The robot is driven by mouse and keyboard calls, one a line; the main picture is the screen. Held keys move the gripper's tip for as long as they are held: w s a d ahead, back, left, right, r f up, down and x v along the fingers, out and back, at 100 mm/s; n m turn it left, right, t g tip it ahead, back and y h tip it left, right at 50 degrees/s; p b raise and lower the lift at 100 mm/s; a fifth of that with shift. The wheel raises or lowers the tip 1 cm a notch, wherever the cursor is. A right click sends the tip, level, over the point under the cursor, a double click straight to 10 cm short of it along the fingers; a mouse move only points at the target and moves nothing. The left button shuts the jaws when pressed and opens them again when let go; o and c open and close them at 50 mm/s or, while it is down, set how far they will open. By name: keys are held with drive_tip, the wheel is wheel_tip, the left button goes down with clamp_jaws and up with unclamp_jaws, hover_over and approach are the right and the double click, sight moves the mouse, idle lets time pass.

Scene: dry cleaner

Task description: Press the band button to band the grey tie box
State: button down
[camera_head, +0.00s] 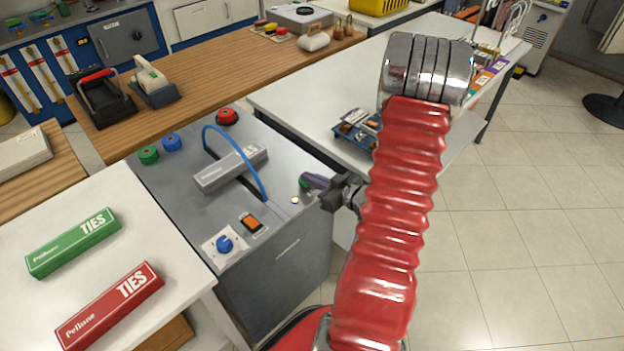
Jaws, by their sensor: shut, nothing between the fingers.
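The grey tie box (230,168) lies on top of the grey banding machine (290,251), under a blue strap arch (245,157). My gripper (306,182) is shut and empty at the machine's right edge, right of the box. A green button (303,184) shows partly behind its tip; I cannot tell whether they touch. A small lit yellow spot (295,201) is just in front of it. A green knob (148,155), a blue knob (172,142) and a red button (227,117) stand towards the machine's back. No readable label shows which is the band button.
A green TIES box (72,242) and a red TIES box (110,304) lie on the white table at left. A white table (300,99) stands behind my arm.

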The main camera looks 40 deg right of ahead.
drive_tip(key=r, duration=0.3)
drive_tip(key=shift+s+d+r, duration=0.15)
drive_tip(key=shift+s+d, duration=0.05)
drive_tip(key=shift+d, duration=0.15)
drive_tip(key=v, duration=0.9)
drive_tip(key=shift+s+r, duration=0.1)
drive_tip(key=shift+s, duration=0.05)
